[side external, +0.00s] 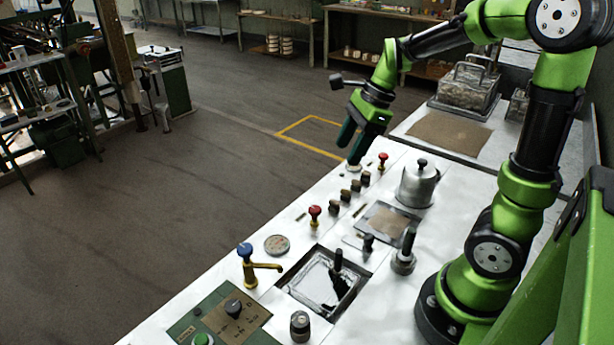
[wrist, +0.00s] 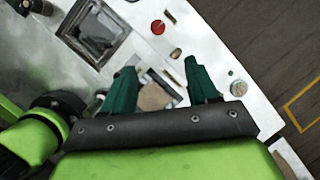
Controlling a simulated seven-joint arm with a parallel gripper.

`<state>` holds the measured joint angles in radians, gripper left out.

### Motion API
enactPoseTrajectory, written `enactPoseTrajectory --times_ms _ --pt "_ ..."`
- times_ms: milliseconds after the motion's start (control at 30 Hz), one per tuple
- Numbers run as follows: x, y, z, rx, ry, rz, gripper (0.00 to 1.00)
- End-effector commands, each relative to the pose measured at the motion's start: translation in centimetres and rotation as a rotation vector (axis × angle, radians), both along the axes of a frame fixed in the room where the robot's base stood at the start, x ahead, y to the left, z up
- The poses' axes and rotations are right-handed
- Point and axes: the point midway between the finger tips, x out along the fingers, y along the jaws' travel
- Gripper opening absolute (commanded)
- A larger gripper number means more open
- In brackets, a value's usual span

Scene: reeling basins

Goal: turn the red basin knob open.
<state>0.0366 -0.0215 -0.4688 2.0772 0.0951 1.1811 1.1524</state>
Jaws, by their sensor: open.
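Two red knobs show in the side external view. One red knob (side external: 315,212) stands on the white bench near the sunken basin (side external: 288,283); a second red knob (side external: 383,158) stands farther back, near my gripper. The pictures do not settle which one is the basin knob. In the wrist view one red knob (wrist: 158,27) lies beyond the fingertips, beside a square dark-framed basin (wrist: 112,20). My gripper (side external: 351,146) is open and empty above the far left edge of the bench. Its green fingers stand wide apart in the wrist view (wrist: 160,66), touching no knob.
A row of small dark knobs (side external: 345,196) runs between the red ones. A metal kettle (side external: 417,187), a dark lever (side external: 404,258), a blue-topped tap (side external: 247,262) and a green control panel (side external: 222,325) stand on the bench. Open floor lies to the left.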

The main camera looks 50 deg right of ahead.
Motion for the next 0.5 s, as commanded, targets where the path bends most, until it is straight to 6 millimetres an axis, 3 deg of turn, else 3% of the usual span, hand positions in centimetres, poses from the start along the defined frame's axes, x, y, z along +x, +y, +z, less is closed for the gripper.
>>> enactPoseTrajectory --times_ms 100,267,500 --pt "0.1 0.2 0.5 0.05 0.029 -0.117 0.59" --pt "0.2 0.5 -0.2 0.063 0.043 -0.152 0.59" --pt "1.3 1.7 -4.2 0.063 0.048 -0.149 0.59"
